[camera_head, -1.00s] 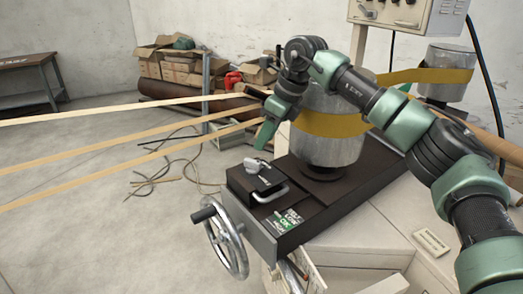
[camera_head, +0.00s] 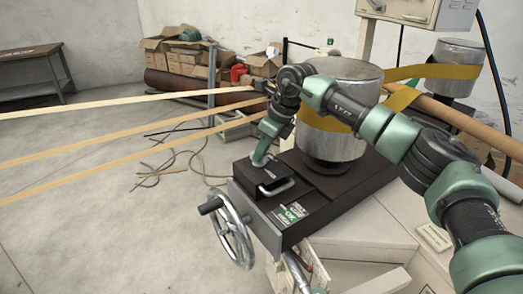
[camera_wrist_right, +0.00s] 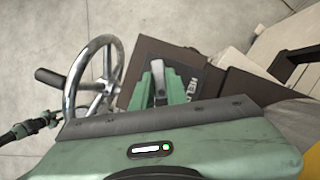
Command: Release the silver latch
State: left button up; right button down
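The silver latch shows in the right wrist view (camera_wrist_right: 160,76) as a small pale metal lever on a dark housing. In the head view it is mostly hidden by my right gripper (camera_head: 261,156), which points down at the housing's top. In the right wrist view the green fingers of my right gripper (camera_wrist_right: 160,88) stand on either side of the latch. I cannot tell whether they press on it.
The dark winder bed (camera_head: 345,187) carries a metal drum (camera_head: 335,140) with a yellow belt. A bent silver handle (camera_head: 277,189) lies close to the fingers. A handwheel (camera_head: 233,232) is at the front. Tan strips (camera_head: 130,145) run left; the floor there is largely open.

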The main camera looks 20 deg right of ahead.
pick_arm(q)
jog(key=shift+s+a+f, duration=0.15)
jog(key=shift+s+a, duration=0.1)
jog(key=shift+s, duration=0.15)
jog(key=shift+f, duration=0.1)
pick_arm(e)
jog(key=shift+m, duration=0.3)
jog(key=m+t+h+b, duration=0.1)
jog(key=m+b, duration=0.1)
jog(key=m, duration=0.1)
jog(key=shift+a, duration=0.15)
pick_arm(q)
jog(key=shift+f+b, duration=0.3)
jog(key=shift+f, duration=0.8)
pick_arm(e)
jog(key=shift+r+m+h, duration=0.1)
jog(key=shift+m+h, duration=0.3)
jog(key=shift+m, duration=0.5)
pick_arm(q)
jog(key=shift+w, duration=0.1)
pick_arm(e)
jog(key=c, duration=1.4)
grip_release()
